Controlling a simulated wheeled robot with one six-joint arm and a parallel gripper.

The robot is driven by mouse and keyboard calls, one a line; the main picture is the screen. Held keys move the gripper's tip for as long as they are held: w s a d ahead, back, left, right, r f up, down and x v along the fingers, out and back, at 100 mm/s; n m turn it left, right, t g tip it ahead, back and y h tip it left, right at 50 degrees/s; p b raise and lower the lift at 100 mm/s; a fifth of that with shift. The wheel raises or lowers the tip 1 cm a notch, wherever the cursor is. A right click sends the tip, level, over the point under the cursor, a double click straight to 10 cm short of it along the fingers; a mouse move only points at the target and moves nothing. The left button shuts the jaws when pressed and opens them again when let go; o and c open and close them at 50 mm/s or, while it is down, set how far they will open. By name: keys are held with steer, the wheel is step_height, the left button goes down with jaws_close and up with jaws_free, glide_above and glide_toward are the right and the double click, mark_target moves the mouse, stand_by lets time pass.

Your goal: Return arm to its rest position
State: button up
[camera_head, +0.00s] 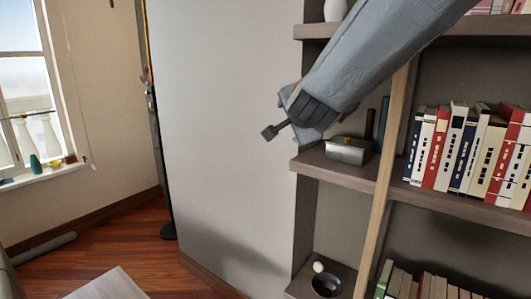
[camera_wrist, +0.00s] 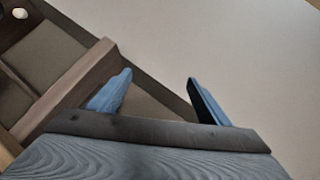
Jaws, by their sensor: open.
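My arm (camera_head: 385,52) reaches in from the upper right in the head view, in front of the bookshelf. My gripper (camera_head: 297,114) is at its lower left end, beside the shelf's left edge, and the arm partly hides it. In the wrist view my gripper (camera_wrist: 158,78) shows two blue fingers spread well apart. Nothing is between them. Behind them are the shelf edge and a pale wall.
The bookshelf's middle board (camera_head: 338,168) bears a grey box (camera_head: 347,150) and several books (camera_head: 470,150). A wooden pole (camera_head: 383,200) stands in front. A dark bowl (camera_head: 326,285) sits lower down. The pale wall (camera_head: 215,130) to the left is bare.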

steer(key=s+d+f+n+g, duration=0.35)
steer(key=s+f, duration=0.25)
steer(key=f, duration=0.4)
steer(key=s+d+f+n+g, duration=0.2)
steer(key=s+f+n+g, duration=0.2)
steer(key=s+f, duration=0.5)
steer(key=s+d+f+n+g+h, duration=0.1)
steer(key=s+d+f+n+g, duration=0.4)
steer(key=s+f, duration=0.6)
steer(key=s+d+g, duration=0.1)
steer(key=s+d, duration=0.1)
steer(key=s, duration=0.1)
steer(key=shift+s, duration=0.2)
steer(key=shift+d, duration=0.1)
